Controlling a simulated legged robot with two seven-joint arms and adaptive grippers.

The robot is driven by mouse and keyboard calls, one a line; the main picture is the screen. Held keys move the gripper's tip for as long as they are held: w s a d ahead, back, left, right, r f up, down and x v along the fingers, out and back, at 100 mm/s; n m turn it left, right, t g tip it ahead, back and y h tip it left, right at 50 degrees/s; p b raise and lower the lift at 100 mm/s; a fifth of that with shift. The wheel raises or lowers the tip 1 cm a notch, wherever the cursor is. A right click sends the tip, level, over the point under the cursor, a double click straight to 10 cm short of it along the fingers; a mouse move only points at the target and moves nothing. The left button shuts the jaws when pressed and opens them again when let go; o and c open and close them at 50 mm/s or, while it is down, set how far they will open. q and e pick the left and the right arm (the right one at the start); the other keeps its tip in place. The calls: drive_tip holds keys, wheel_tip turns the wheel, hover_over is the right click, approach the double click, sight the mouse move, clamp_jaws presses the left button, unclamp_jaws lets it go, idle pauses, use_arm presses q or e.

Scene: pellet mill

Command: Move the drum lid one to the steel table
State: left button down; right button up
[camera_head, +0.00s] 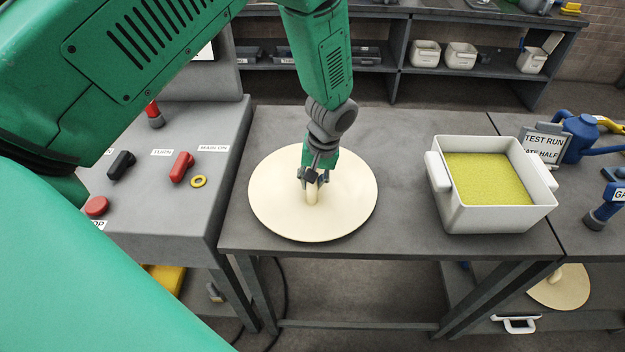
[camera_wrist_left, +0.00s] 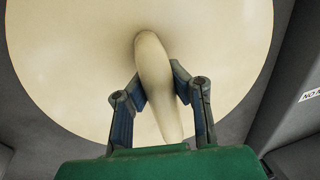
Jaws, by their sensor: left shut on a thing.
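The cream round drum lid (camera_head: 277,205) lies flat over the left half of the grey steel table (camera_head: 390,140) in the head view. I cannot tell whether it touches the top or hovers just above it. Its upright handle (camera_head: 312,197) stands at its middle. My left gripper (camera_head: 314,178) points down from above and is shut on this handle. The left wrist view shows the lid (camera_wrist_left: 75,55) and its handle (camera_wrist_left: 155,75) between the two fingers of my left gripper (camera_wrist_left: 162,90). My right gripper is not in view.
A white bin of yellow-green granules (camera_head: 490,180) stands on the table's right. A grey control console (camera_head: 200,125) with knobs adjoins the left. A blue can (camera_head: 582,135) and a sign (camera_head: 544,146) stand farther right. Another cream lid (camera_head: 562,290) lies on a low shelf.

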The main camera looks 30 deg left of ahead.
use_arm(q)
drive_tip(key=shift+w, duration=0.1)
idle(0.4)
drive_tip(key=c, duration=1.1)
unclamp_jaws()
drive_tip(key=shift+f, duration=0.15)
drive_tip(key=o, duration=0.8)
drive_tip(key=shift+w+d+r+p, duration=0.1)
drive_tip(key=shift+d+r+p, duration=0.05)
drive_tip(key=shift+r+p, duration=0.8)
drive_tip(key=shift+d+r+p, duration=0.2)
drive_tip(key=shift+r+p, duration=0.45)
drive_tip(key=shift+r, duration=0.5)
drive_tip(key=shift+w+d+r+p, duration=0.1)
drive_tip(key=shift+d+r+p, duration=0.05)
drive_tip(key=shift+r+p, duration=0.8)
drive_tip(key=r, duration=0.1)
drive_tip(key=r+p, duration=0.1)
drive_tip(key=r, duration=0.1)
drive_tip(key=shift+d, duration=0.25)
